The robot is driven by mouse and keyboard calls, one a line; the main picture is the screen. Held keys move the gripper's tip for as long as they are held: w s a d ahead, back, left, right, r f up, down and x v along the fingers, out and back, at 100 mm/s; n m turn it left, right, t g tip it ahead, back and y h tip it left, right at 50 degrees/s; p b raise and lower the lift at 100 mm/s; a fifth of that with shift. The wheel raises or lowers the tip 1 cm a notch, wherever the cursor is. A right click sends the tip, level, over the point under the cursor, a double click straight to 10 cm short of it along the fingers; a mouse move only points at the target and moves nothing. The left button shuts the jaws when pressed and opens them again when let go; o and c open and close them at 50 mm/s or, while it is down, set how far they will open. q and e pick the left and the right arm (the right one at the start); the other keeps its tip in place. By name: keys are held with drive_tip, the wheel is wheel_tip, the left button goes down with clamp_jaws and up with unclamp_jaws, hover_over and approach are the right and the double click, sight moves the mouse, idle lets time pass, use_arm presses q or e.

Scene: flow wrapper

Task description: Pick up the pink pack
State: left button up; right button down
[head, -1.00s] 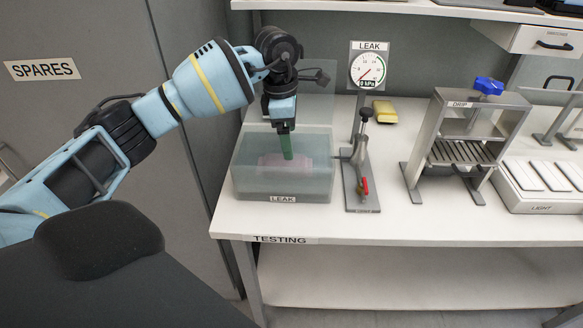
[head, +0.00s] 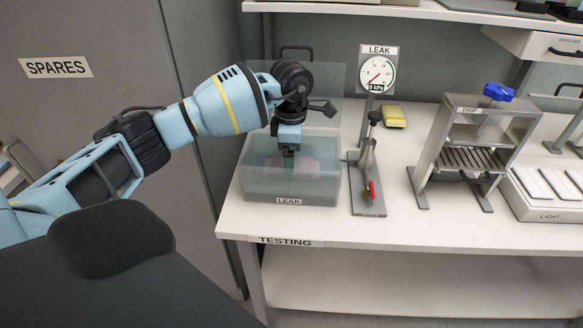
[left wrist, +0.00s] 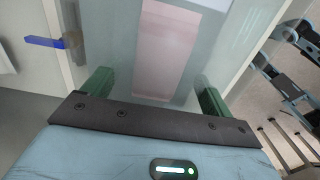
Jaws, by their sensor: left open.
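The pink pack (head: 306,166) lies inside the clear-walled tank labelled LEAK (head: 290,188), seen blurred through its wall. My left gripper (head: 288,166) points down into the tank, over the pack. In the left wrist view its two green fingers (left wrist: 155,88) are wide apart, with the pack ahead between their lines. Nothing is held. Whether the fingers touch the pack is hidden. My right gripper is not in view.
The tank's raised clear lid (head: 325,85) stands behind it. A clamp stand (head: 367,185) and a LEAK gauge (head: 377,74) are close to its right. A yellow block (head: 393,116) and a DRIP rack (head: 475,140) are farther right on the white table (head: 310,222).

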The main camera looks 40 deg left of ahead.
use_arm(q)
drive_tip(key=shift+w+f, duration=0.1)
drive_tip(key=shift+f, duration=1.3)
drive_tip(key=shift+c, duration=0.3)
drive_tip(key=c, duration=1)
drive_tip(key=shift+r, duration=0.1)
wheel_tip(320, 180, up, 10)
